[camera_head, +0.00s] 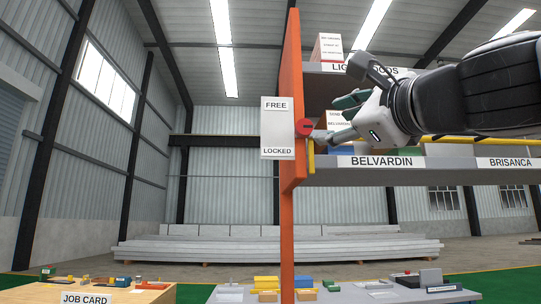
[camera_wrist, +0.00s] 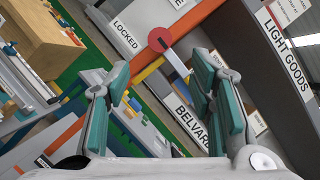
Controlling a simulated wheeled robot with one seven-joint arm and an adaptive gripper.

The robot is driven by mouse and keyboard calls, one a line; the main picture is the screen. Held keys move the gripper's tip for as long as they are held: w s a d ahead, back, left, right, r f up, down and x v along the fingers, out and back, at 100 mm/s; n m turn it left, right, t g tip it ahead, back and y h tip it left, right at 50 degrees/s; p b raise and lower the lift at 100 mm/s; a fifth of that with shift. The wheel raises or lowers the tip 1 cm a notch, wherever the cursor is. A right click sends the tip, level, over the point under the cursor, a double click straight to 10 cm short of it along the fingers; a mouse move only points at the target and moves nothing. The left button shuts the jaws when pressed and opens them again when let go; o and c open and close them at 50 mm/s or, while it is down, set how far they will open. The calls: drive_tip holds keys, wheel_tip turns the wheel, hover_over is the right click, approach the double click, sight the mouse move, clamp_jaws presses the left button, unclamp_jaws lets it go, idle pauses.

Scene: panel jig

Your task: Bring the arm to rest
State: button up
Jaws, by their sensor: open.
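My gripper (camera_head: 335,119) is raised in front of the shelf rack, beside its orange upright (camera_head: 290,85). Its teal fingers are spread apart in the wrist view (camera_wrist: 162,75), with nothing held between them. A red round knob (camera_head: 305,127) is on the upright, just left of my fingers in the head view. In the wrist view the knob (camera_wrist: 160,39) lies beyond the fingertips, with a pale bar running from it. Whether a finger touches it, I cannot tell. A white plate (camera_head: 277,128) marked FREE and LOCKED is left of the knob.
A shelf labelled BELVARDIN (camera_head: 382,162) and BRISANCA lies below my arm, with boxes on it. The LIGHT GOODS shelf (camera_head: 340,68) is above. A wooden table with a JOB CARD (camera_head: 86,299) and a grey bench (camera_head: 229,293) with coloured blocks stand below. Open air lies left of the upright.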

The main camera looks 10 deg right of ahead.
drive_tip(key=shift+s+f, duration=0.1)
drive_tip(key=shift+s, duration=0.2)
idle(0.4)
drive_tip(key=s+a+f+n+g+y, duration=0.1)
drive_tip(key=s+a+f+n+g, duration=0.25)
drive_tip(key=f, duration=0.65)
drive_tip(key=a+f+n+g, duration=0.2)
drive_tip(key=f+n+g, duration=0.2)
drive_tip(key=f+n, duration=0.45)
drive_tip(key=s+a+f+n+g+y, duration=0.1)
drive_tip(key=a+f+n+g, duration=0.2)
drive_tip(key=f, duration=0.9)
drive_tip(key=s+d+f+n+g+h, duration=0.3)
drive_tip(key=s+d+f+n+g, duration=0.15)
drive_tip(key=s+f, duration=0.45)
drive_tip(key=s+d+f+n+g+h, duration=0.25)
drive_tip(key=s+f+n+g, duration=0.2)
drive_tip(key=s+f, duration=0.5)
wheel_tip(320, 180, up, 14)
drive_tip(key=w+t+p, duration=0.2)
drive_tip(key=t+p, duration=0.1)
drive_tip(key=p, duration=1)
drive_tip(key=shift+w+y+p, duration=0.15)
drive_tip(key=shift+y+p, duration=0.15)
drive_tip(key=shift+y, duration=0.05)
